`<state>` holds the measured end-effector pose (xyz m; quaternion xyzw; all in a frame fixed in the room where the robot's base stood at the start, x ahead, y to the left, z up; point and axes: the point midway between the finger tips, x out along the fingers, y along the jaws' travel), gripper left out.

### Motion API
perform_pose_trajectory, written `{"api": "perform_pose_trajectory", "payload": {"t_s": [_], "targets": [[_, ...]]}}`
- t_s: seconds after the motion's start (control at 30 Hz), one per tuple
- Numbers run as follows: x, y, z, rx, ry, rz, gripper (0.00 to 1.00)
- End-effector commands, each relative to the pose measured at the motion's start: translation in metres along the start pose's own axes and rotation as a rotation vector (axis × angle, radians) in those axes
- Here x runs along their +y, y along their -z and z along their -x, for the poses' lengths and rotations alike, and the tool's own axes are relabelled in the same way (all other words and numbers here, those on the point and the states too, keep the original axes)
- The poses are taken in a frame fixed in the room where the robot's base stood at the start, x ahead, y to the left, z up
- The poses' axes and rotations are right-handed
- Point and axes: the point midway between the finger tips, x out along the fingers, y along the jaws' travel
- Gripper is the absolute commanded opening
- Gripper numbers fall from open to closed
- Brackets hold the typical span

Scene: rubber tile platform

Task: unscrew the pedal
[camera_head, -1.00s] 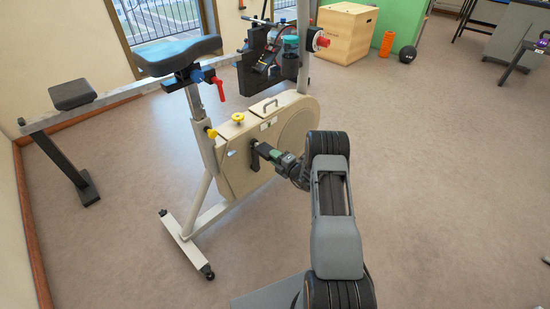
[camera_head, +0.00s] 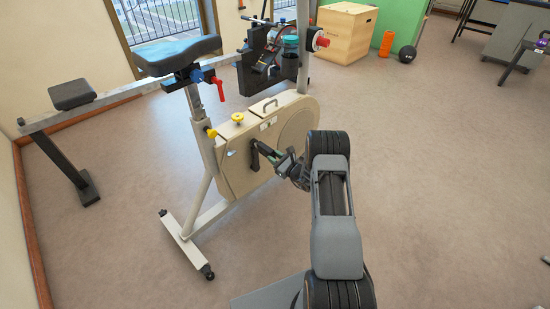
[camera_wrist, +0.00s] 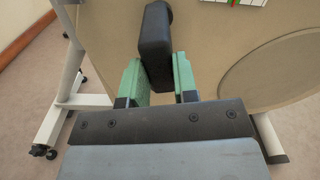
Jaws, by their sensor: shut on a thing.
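The exercise bike (camera_head: 238,160) has a cream housing, with a dark crank (camera_head: 254,160) on the side facing me. The black pedal (camera_head: 266,149) is a block standing out from the crank. It also shows in the wrist view (camera_wrist: 154,45), tilted, with the housing behind it. My gripper (camera_head: 276,156) reaches in from the right. In the wrist view its green fingers (camera_wrist: 158,80) stand on both sides of the pedal's near end and are shut on it. The joint between pedal and crank is mostly hidden behind the pedal.
The bike's seat (camera_head: 178,53) and red lever (camera_head: 220,90) are above left of my gripper. A caster foot (camera_head: 207,271) stands at front left. A wooden box (camera_head: 346,32) and black ball (camera_head: 407,54) are at the back.

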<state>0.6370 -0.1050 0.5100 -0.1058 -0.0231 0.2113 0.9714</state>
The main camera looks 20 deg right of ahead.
Motion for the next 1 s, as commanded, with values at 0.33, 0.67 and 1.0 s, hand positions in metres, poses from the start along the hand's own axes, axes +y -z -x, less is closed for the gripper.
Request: {"api": "perform_pose_trajectory", "payload": {"t_s": [0.33,0.67,1.0], "targets": [[-0.0004,-0.0003,0.0005,0.000,0.001,0.324,0.03],[-0.0002,-0.0002,0.0012,0.000,0.001,0.322,0.03],[-0.0002,-0.0004,0.0037,-0.001,0.000,0.322,0.03]]}}
